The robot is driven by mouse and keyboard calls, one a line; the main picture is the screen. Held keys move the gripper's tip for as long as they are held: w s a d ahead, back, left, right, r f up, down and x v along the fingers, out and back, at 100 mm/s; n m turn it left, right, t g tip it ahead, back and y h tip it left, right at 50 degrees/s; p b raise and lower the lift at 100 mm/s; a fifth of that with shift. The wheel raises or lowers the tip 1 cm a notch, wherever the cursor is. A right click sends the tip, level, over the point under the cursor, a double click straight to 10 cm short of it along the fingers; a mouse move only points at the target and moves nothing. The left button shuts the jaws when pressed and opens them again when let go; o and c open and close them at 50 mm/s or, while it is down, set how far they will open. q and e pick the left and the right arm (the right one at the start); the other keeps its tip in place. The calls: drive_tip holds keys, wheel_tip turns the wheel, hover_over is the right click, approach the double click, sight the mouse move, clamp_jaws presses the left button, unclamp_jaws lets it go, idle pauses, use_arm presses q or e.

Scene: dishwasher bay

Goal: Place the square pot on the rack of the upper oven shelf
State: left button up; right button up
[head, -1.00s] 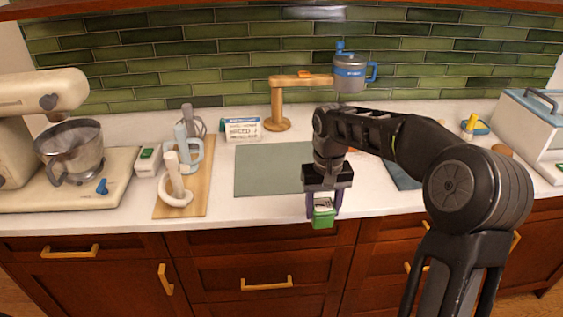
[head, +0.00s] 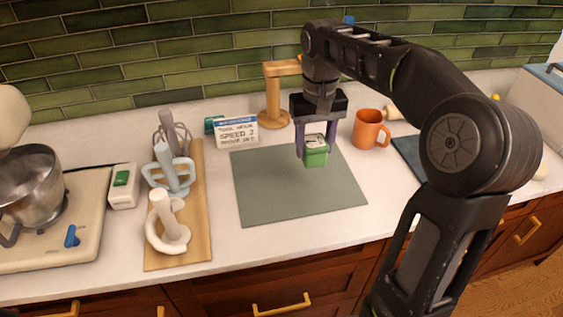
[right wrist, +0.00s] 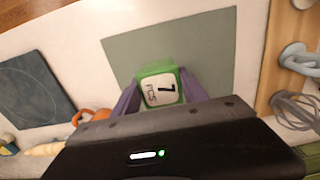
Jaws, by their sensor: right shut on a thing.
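My right gripper (head: 316,148) is shut on a small green box (head: 315,158) with a pale top. In the right wrist view the box (right wrist: 159,88) sits between the two purple fingers, and its white label carries a 7 and small lettering. The box appears above the back right part of the grey-green mat (head: 262,200); whether it touches the mat I cannot tell. No square pot, oven or oven rack shows in these views. My left gripper is not in view.
An orange mug (head: 367,130) stands right of the gripper. A wooden stand (head: 273,100) and a speed sign (head: 237,132) are behind the mat. Left are a wooden board (head: 200,220) with mixer attachments, a white-green box (head: 123,190) and a mixer bowl (head: 28,190). The mat's front is clear.

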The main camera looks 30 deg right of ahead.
sight(314, 164)
drive_tip(key=shift+s+r, duration=0.1)
drive_tip(key=shift+s, duration=0.1)
drive_tip(key=shift+f+p, duration=0.35)
drive_tip(key=shift+f, duration=2.8)
drive_tip(key=shift+f, duration=1.9)
drive_tip(key=shift+f, duration=0.1)
drive_tip(key=o, duration=1.5)
